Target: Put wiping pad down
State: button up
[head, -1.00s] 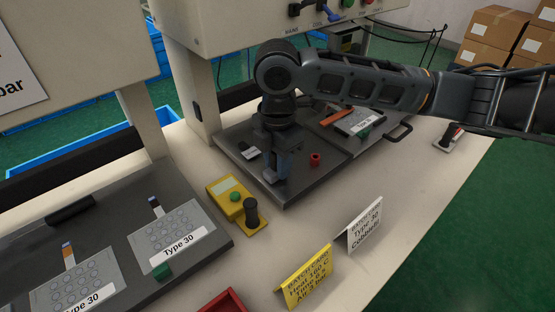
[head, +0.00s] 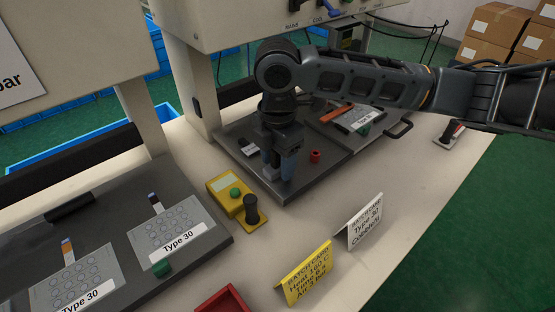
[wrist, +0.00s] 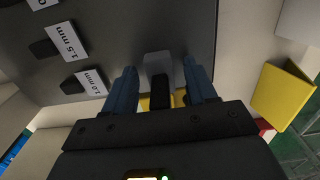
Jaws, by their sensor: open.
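My gripper (head: 278,168) is open, low over the front edge of the dark grey plate (head: 232,158). In the wrist view its two blue fingers (wrist: 161,92) stand apart. Between them is a pale grey block with a dark upright part, which looks like the wiping pad (wrist: 158,63). Gaps show on both sides of the dark part. In the head view a bit of the pale block (head: 270,173) shows beside the fingers, low at the plate; the rest is hidden. I cannot tell for sure whether it touches the plate.
A red knob (head: 315,156) stands right of my gripper. A yellow box with a black lever (head: 251,208) is in front. Yellow (head: 305,274) and white (head: 365,221) cards stand near the table edge. Labelled black pieces (wrist: 45,48) lie on the plate. Bare table lies to the right.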

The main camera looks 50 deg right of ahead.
jog(key=r, duration=0.7)
jog(key=shift+a+r, duration=0.3)
jog(key=shift+r, duration=0.05)
